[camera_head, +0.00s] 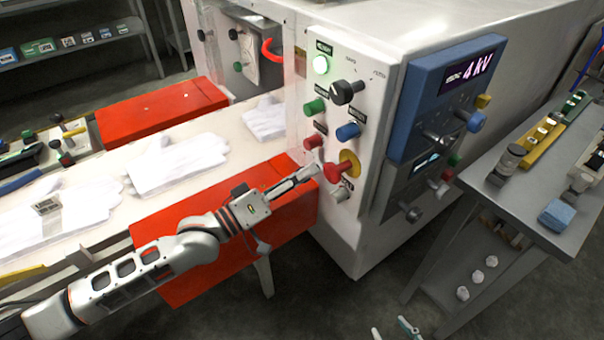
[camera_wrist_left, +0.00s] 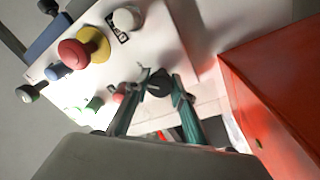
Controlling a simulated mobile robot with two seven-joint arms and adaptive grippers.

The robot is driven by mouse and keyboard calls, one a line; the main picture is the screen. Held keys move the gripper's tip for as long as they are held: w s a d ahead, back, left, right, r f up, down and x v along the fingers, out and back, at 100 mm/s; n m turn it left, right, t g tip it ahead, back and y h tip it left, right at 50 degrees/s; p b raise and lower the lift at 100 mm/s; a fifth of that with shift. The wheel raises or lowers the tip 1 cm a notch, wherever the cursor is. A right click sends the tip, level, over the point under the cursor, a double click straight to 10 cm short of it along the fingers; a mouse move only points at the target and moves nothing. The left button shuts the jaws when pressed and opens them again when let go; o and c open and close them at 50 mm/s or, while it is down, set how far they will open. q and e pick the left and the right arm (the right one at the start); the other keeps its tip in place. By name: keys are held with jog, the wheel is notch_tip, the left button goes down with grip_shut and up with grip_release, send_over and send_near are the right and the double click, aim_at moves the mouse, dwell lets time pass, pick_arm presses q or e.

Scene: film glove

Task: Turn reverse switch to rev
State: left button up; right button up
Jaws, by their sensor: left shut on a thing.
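The machine's white control panel (camera_head: 375,60) faces my left arm. My left gripper (camera_head: 310,170) is at its lower left edge, beside the red mushroom button (camera_head: 333,172) with a yellow collar. In the left wrist view, my left gripper (camera_wrist_left: 161,84) is shut on a black knob (camera_wrist_left: 158,88), seen between its fingertips; in the head view the fingers hide this knob. I cannot read its label or setting. Another black selector knob (camera_head: 347,91) sits higher on the panel. My right gripper (camera_head: 391,328) shows only its fingertips at the bottom edge, apart and empty.
A grey knob (camera_head: 340,194), red button (camera_head: 313,142), blue button (camera_head: 347,132) and green button (camera_head: 315,106) are close by. A conveyor (camera_head: 110,160) with white gloves and red side covers (camera_head: 200,270) lies left. A grey table (camera_head: 500,205) with parts stands right.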

pick_arm(q)
jog(key=shift+m, duration=0.6)
jog(key=o, duration=1.1)
jog(key=shift+s+a+f, duration=0.1)
jog(key=shift+s+a, duration=0.05)
jog(key=v, duration=1.1)
jog(key=shift+s+a, duration=0.1)
jog(key=shift+a, duration=0.2)
